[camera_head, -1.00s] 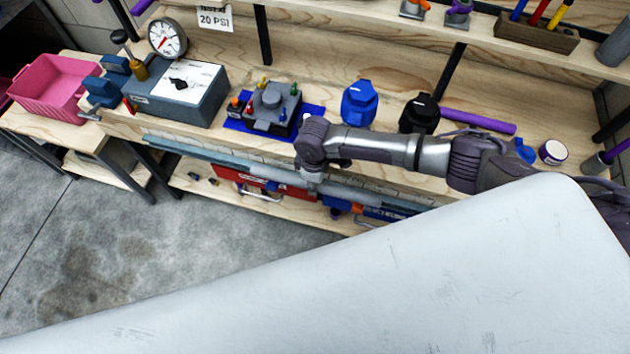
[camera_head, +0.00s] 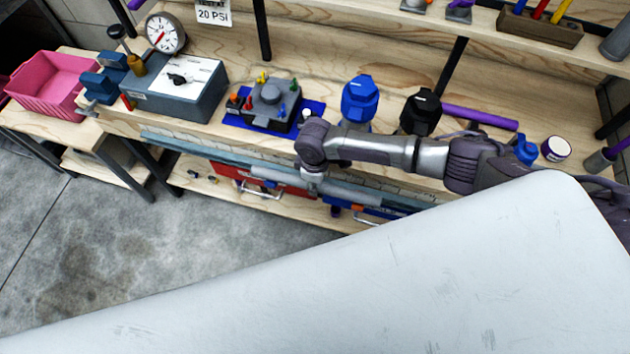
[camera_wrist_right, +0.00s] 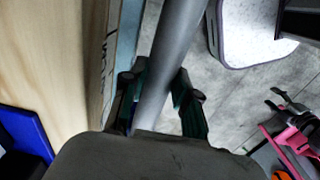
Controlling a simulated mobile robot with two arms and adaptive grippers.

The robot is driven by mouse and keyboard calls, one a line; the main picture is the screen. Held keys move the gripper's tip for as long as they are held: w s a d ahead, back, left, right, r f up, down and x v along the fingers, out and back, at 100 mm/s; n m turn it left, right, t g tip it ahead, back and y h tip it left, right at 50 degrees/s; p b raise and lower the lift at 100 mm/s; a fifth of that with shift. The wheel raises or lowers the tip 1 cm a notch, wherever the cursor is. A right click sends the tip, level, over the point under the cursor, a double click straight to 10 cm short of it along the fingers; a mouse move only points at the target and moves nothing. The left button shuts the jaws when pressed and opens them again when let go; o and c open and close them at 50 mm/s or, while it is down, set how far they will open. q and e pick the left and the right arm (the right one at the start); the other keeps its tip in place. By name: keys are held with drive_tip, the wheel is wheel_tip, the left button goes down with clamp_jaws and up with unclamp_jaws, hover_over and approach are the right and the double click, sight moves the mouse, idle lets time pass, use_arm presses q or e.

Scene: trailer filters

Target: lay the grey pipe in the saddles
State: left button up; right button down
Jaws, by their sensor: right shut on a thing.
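The grey pipe (camera_wrist_right: 178,50) runs lengthwise through the right wrist view. My right gripper (camera_wrist_right: 160,95) is shut around it, with one dark finger on each side. In the head view my right gripper (camera_head: 312,183) is small, low and partly hidden, in front of the bench's front edge. A long grey-blue band (camera_head: 235,166) runs along that edge; I cannot clearly separate the pipe from the bench front there. The pipe's ends are not clear. I cannot make out the saddles in either view. My left gripper is not in view.
The wooden bench carries a grey test box (camera_head: 180,92), a device on a blue mat (camera_head: 270,104), a blue canister (camera_head: 360,98), a black one (camera_head: 421,112) and a purple tube (camera_head: 480,116). A red case (camera_head: 262,181) lies on the lower shelf. The floor at left is clear.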

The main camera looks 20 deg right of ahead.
drive_tip(key=shift+f+b, duration=0.5)
drive_tip(key=shift+f, duration=0.35)
drive_tip(key=c, duration=0.8)
unclamp_jaws()
wheel_tip(320, 180, up, 12)
drive_tip(key=shift+r, duration=0.1)
drive_tip(key=shift+s+a, duration=0.1)
